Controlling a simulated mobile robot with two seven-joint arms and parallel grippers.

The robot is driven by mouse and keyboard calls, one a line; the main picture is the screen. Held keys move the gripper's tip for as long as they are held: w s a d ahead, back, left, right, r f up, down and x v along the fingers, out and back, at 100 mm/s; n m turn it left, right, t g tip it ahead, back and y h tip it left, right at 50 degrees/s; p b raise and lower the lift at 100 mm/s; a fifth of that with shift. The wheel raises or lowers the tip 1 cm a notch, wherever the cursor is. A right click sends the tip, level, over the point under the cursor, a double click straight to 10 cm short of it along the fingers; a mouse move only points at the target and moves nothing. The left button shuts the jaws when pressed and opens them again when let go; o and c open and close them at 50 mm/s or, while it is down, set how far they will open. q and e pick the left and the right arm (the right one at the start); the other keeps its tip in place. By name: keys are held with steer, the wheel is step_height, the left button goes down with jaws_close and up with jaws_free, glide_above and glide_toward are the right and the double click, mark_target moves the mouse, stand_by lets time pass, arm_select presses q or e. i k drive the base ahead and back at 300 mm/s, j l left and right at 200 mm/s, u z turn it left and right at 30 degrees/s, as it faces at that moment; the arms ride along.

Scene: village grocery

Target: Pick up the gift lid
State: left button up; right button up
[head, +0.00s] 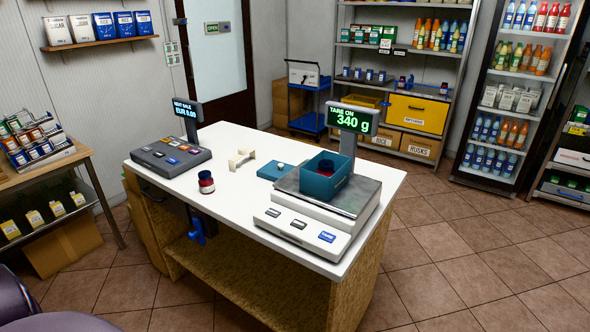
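The scale's display (354,119) reads 340 g. Neither of my grippers is in view.
A cash register (171,158) fills the counter's left end. Stocked shelves (405,88) stand behind.

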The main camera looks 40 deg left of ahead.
mark_target(274, 171)
steer(key=j+z, duration=0.25)
steer(key=k+j+z, duration=0.2)
steer(key=j, duration=0.2)
steer(key=k+j, duration=0.1)
steer(key=j, duration=0.35)
steer(key=k+j, duration=0.1)
steer(key=j, duration=0.3)
